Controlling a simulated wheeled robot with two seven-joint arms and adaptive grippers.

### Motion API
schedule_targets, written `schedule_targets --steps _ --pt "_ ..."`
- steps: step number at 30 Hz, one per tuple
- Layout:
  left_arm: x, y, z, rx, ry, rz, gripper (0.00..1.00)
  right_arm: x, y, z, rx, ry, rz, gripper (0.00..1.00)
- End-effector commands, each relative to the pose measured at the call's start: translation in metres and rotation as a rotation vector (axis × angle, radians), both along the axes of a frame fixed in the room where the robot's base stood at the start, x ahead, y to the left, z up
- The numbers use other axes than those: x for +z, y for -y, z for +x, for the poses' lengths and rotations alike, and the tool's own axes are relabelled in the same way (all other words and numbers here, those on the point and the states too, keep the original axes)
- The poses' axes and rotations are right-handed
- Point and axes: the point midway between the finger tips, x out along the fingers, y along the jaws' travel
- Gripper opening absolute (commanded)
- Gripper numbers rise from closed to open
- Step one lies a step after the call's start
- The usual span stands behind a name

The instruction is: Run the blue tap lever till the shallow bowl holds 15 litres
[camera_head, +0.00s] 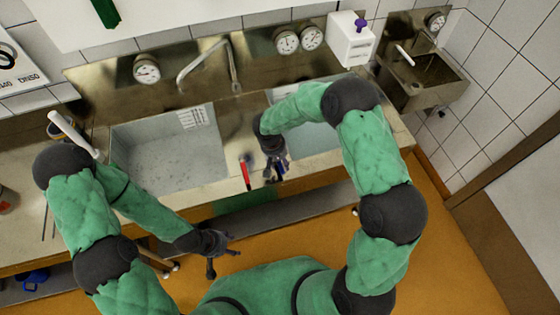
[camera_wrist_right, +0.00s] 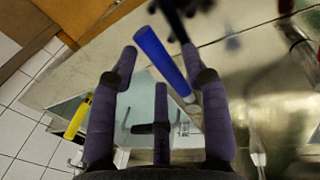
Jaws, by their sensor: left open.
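The blue tap lever (camera_head: 281,167) is at the front edge of the sink bench, beside a red lever (camera_head: 245,172). My right gripper (camera_head: 274,168) is at the blue lever. In the right wrist view the blue lever (camera_wrist_right: 160,58) lies between the spread fingers of the right gripper (camera_wrist_right: 165,75), closer to the right finger; I cannot tell whether they touch. My left gripper (camera_head: 222,253) is open and empty, low in front of the bench. The left basin (camera_head: 165,165) has a white scale label. The right basin (camera_head: 318,140) is partly hidden by my right arm. I cannot read either level.
A bent spout (camera_head: 205,58) stands at the back between round dials (camera_head: 146,69) and (camera_head: 286,41). A white dispenser (camera_head: 350,42) and a small corner sink (camera_head: 425,80) are at the right. A yellow thing (camera_wrist_right: 78,120) shows in the wrist view. Orange floor (camera_head: 440,265) is clear.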

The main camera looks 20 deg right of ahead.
Motion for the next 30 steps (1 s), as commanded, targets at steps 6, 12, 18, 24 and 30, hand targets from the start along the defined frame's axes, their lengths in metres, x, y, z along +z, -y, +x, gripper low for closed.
schedule_targets --steps 6,12,18,24,30 --pt "0.000 0.000 0.000 0.000 0.000 0.000 0.58 0.000 0.000 0.000 0.000 0.000 0.000 0.00" --pt "-0.001 0.000 0.000 0.000 0.000 0.000 0.58 0.000 0.000 0.000 0.007 0.000 0.000 0.00" --pt "-0.006 0.000 0.000 0.000 0.000 0.000 0.58 -0.001 0.005 0.001 0.061 0.001 0.001 0.00" --pt "-0.017 0.000 0.000 0.000 0.000 0.000 0.58 -0.002 0.015 0.002 0.190 0.002 -0.001 0.00" --pt "-0.027 0.000 0.000 0.000 0.000 0.000 0.58 -0.001 0.027 0.007 0.372 0.003 0.000 0.00"
